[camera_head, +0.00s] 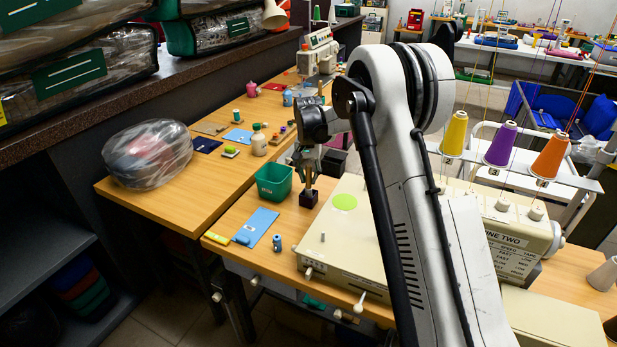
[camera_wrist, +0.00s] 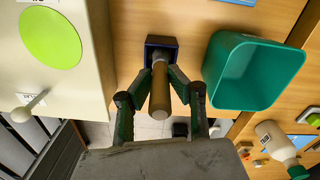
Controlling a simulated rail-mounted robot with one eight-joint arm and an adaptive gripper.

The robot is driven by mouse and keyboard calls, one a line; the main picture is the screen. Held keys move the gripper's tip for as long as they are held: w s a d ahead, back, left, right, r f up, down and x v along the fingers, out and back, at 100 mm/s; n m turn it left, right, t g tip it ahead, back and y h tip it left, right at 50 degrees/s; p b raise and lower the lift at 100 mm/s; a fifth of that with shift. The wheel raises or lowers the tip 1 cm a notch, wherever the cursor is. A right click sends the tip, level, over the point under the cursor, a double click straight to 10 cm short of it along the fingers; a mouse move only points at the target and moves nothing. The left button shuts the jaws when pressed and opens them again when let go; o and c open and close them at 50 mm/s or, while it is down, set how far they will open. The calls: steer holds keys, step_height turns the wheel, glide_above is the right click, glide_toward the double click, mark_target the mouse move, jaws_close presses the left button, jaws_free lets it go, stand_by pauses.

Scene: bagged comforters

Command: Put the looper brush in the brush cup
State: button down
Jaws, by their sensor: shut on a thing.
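The looper brush (camera_wrist: 160,92) has a tan round handle and a grey end. My gripper (camera_wrist: 160,100) is shut on its handle; in the head view my gripper (camera_head: 308,182) hangs just above the brush cup. The brush cup is a small dark blue square cup (camera_wrist: 149,42), seen as a dark block (camera_head: 308,199) on the wooden table in the head view. In the wrist view the brush's grey end lies over the cup's opening. I cannot tell how deep it sits, and the gripper hides most of the brush in the head view.
A green bin (camera_wrist: 255,72) stands close beside the cup; it also shows in the head view (camera_head: 274,182). A cream sewing machine (camera_head: 350,240) with a lime disc is on the other side.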

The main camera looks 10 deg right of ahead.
mark_target(308, 165)
steer(key=shift+f, duration=0.3)
steer(key=c, duration=0.9)
jaws_free()
steer(key=shift+r, duration=0.15)
steer(key=shift+r+p, duration=1.05)
steer(key=shift+r, duration=2.35)
